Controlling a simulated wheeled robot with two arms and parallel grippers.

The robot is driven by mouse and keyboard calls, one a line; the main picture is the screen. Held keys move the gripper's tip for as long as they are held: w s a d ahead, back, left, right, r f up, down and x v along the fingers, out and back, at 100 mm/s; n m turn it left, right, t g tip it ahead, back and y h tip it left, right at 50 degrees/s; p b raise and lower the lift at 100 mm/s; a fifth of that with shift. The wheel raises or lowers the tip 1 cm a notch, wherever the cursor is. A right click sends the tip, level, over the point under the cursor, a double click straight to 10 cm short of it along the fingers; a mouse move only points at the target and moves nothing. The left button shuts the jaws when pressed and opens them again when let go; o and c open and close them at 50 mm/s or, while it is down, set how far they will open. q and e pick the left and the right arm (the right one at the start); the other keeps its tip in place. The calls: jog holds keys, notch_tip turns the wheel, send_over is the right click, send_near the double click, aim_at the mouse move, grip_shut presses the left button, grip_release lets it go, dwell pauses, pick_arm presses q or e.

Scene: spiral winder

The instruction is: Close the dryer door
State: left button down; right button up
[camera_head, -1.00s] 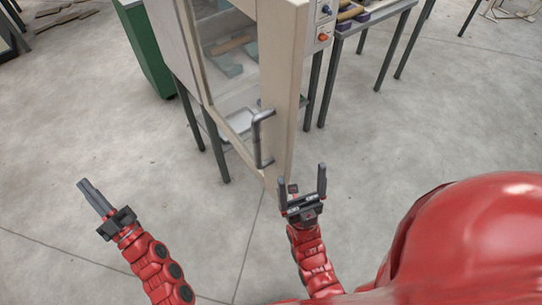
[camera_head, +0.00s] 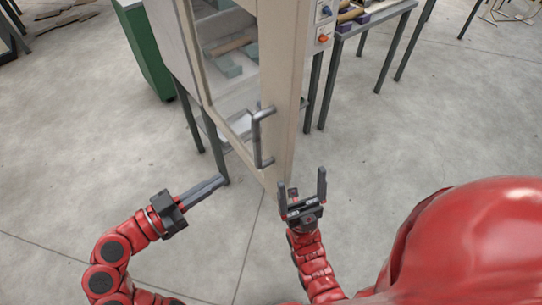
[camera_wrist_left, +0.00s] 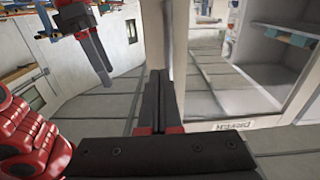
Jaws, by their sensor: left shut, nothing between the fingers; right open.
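The dryer door (camera_head: 284,85), a pale frame with a glass pane, stands swung out from the dryer cabinet (camera_head: 173,40) toward me. Its grey bar handle (camera_head: 257,138) is on the near part of the frame. My left gripper (camera_head: 221,181) is shut and empty, left of the door's lower near corner and apart from the handle, fingers pointing right. In the left wrist view its shut fingers (camera_wrist_left: 159,100) are in front of a pale upright of the dryer or door; I cannot tell whether they touch. My right gripper (camera_head: 303,182) is open and empty, just right of the door's near lower corner.
A table with tools (camera_head: 375,15) stands behind right. A green cabinet (camera_head: 146,50) stands behind left. Dark legs (camera_head: 214,145) support the dryer. The concrete floor (camera_head: 70,150) at left is clear.

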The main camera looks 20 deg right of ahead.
pick_arm(q)
jog(key=s+m, duration=0.1)
jog(key=g+p, duration=0.1)
jog(key=p, duration=0.5)
send_near(282, 151)
jog(key=x, duration=0.6)
jog(key=shift+s+r, duration=0.15)
jog(key=shift+r, duration=0.15)
jog(key=shift+d+f+p, duration=0.15)
jog(key=shift+d+p, duration=0.2)
jog(key=shift+d, duration=0.05)
jog(key=shift+w+d, duration=0.1)
jog(key=shift+w, duration=0.15)
